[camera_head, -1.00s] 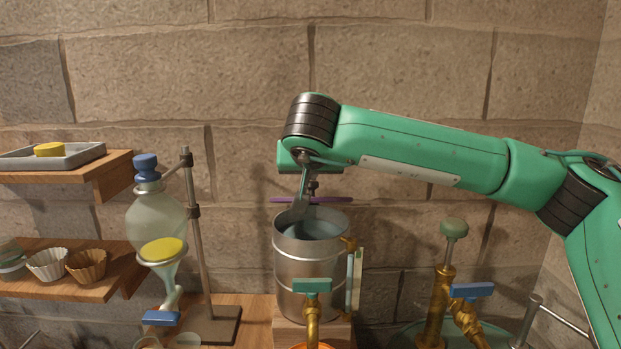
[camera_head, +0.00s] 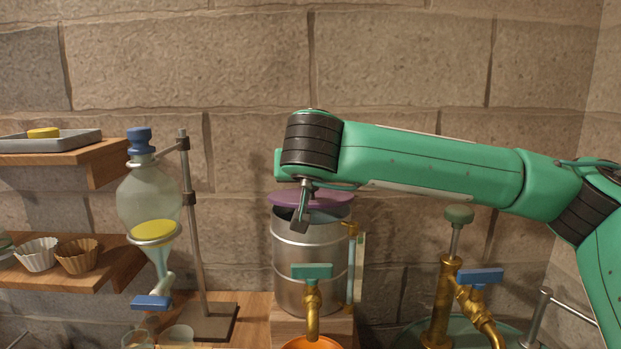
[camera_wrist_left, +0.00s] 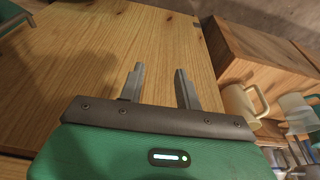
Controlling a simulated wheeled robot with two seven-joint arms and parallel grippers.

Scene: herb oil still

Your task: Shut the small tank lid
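The small tank (camera_head: 310,265) is a metal cylinder with a gauge and a green-handled brass tap, in the head view. Its purple lid (camera_head: 335,198) lies over the top, with a dark gap visible between lid and rim at the front left. My right gripper (camera_head: 298,218) is at the lid's front left, its grey fingers pointing down near the rim. Whether it touches the lid, and how far it is open, I cannot tell. My left gripper (camera_wrist_left: 159,86) is open and empty in the left wrist view, above a wooden surface.
A glass separating funnel (camera_head: 150,200) on a stand is left of the tank. An orange vessel (camera_head: 312,343) sits under the tap. A brass valve (camera_head: 440,300) with a blue handle is to the right. A cream mug (camera_wrist_left: 243,104) shows in the left wrist view.

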